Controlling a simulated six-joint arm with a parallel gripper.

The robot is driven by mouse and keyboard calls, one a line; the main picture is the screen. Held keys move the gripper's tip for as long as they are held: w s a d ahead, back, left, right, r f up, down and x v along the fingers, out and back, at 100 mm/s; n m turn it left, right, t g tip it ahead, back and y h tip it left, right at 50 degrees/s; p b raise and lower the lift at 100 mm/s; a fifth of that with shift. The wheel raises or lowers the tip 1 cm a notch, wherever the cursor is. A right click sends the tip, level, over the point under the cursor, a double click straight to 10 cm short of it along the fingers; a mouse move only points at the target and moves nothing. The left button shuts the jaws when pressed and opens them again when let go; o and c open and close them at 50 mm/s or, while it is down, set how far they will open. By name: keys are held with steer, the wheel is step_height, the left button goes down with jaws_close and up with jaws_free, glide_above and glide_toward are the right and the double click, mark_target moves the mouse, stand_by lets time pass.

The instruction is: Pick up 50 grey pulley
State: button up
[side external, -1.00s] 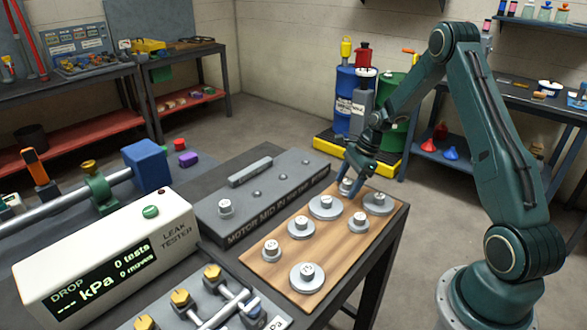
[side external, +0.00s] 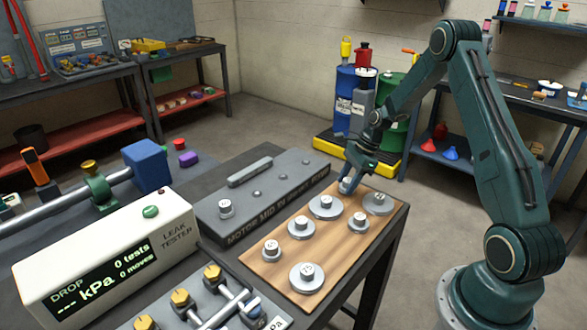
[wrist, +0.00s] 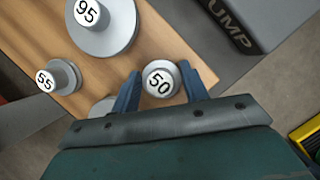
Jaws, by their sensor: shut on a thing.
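The grey pulley marked 50 (wrist: 160,80) sits between the two blue fingers of my gripper (wrist: 162,88) in the wrist view. In the side view, my gripper (side external: 349,184) points down at the far edge of the wooden board and is shut on the pulley, which it mostly hides. The pulley appears at or very near the board surface; I cannot tell whether there is a gap beneath it.
The wooden board (side external: 265,272) holds several other grey pulleys, including ones marked 95 (wrist: 105,28) and 55 (wrist: 58,78). A leak tester (side external: 110,260) is farther left.

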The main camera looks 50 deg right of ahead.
mark_target(348, 180)
step_height(348, 180, up, 20)
steer(key=shift+f, duration=0.2)
stand_by(0.4)
stand_by(0.5)
